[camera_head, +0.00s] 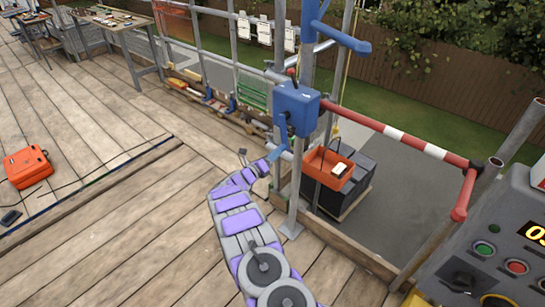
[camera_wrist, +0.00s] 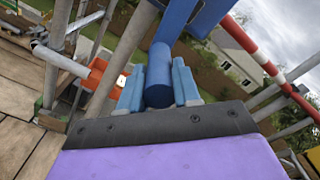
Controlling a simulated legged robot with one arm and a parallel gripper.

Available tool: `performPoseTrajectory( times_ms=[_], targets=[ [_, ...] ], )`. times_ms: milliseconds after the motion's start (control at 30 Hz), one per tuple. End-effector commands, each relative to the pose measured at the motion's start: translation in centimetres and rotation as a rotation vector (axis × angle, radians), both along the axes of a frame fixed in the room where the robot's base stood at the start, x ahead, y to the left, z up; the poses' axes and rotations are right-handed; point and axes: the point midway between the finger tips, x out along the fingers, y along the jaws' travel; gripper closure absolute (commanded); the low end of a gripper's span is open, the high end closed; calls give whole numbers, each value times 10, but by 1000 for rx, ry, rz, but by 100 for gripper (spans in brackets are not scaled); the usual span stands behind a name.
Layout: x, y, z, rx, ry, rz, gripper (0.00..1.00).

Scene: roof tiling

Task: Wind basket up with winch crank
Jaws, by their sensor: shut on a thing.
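The blue winch (camera_head: 297,108) is mounted on a grey scaffold pole. Its blue crank (camera_head: 281,146) reaches down to my gripper (camera_head: 268,165). In the wrist view, my gripper (camera_wrist: 158,82) has one blue finger on each side of the crank's round blue handle (camera_wrist: 159,68) and is shut on it. The orange basket (camera_head: 329,168) is outside the scaffold, low down, in front of a dark stack, with a small pale item in it. It also shows in the wrist view (camera_wrist: 103,78), partly hidden behind a pole.
A red-and-white bar (camera_head: 385,130) runs right from beside the winch. A control panel (camera_head: 500,250) stands at the lower right. An orange case (camera_head: 28,166) lies on the planks at left. Workbenches (camera_head: 115,20) stand at the back left. The middle deck is mostly clear.

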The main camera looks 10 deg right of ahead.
Motion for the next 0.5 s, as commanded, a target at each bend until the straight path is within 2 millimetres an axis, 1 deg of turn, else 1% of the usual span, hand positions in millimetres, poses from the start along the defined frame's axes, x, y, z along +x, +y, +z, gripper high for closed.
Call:
performPoseTrajectory(
  times_ms=[133, 167, 400, 500],
  targets=[
    [1, 1, 1, -1, 0, 4, 100],
    [1, 1, 1, -2, 0, 4, 66],
    [0, 2, 2, -1, -2, 4, 43],
    [0, 2, 3, 0, -3, 4, 43]
  ],
)
